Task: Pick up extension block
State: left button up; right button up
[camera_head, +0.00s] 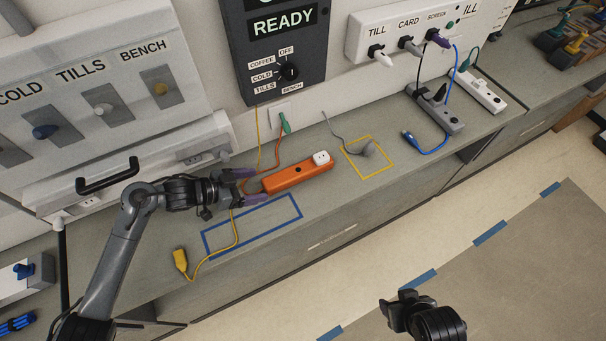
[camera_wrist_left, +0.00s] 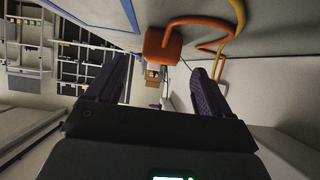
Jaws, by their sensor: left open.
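The orange extension block (camera_head: 290,178) lies on the grey counter in the head view, with a white socket (camera_head: 321,158) at its right end. Its near end (camera_wrist_left: 162,47) shows in the left wrist view, beyond and between my finger pads. My left gripper (camera_head: 251,186) is open at the block's left end, its purple fingers pointing along the block. I cannot tell whether they touch it. Part of my right arm's dark end (camera_head: 410,310) shows over the floor at bottom right; its fingers are not clear.
A blue taped rectangle (camera_head: 250,228) lies in front of the block, with a yellow plug (camera_head: 180,259) and cord at its left. A grey plug (camera_head: 368,149) sits in a yellow taped square. An orange cord runs to the wall outlet (camera_head: 280,116). A grey power strip (camera_head: 435,110) stands farther right.

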pick_arm(q)
send_near(297, 170)
jog(key=d+f, duration=0.1)
jog(key=w+d+f, duration=0.1)
jog(key=shift+f, duration=0.35)
jog(key=shift+r+x, duration=0.2)
jog(key=shift+x, duration=1.05)
jog(key=shift+r+x, duration=0.25)
jog(key=shift+x, duration=1)
jog(key=shift+w+d, duration=0.15)
jog(key=shift+d, duration=0.05)
jog(key=c, duration=1.1)
jog(key=shift+c, duration=0.8)
jog(key=shift+r, duration=0.15)
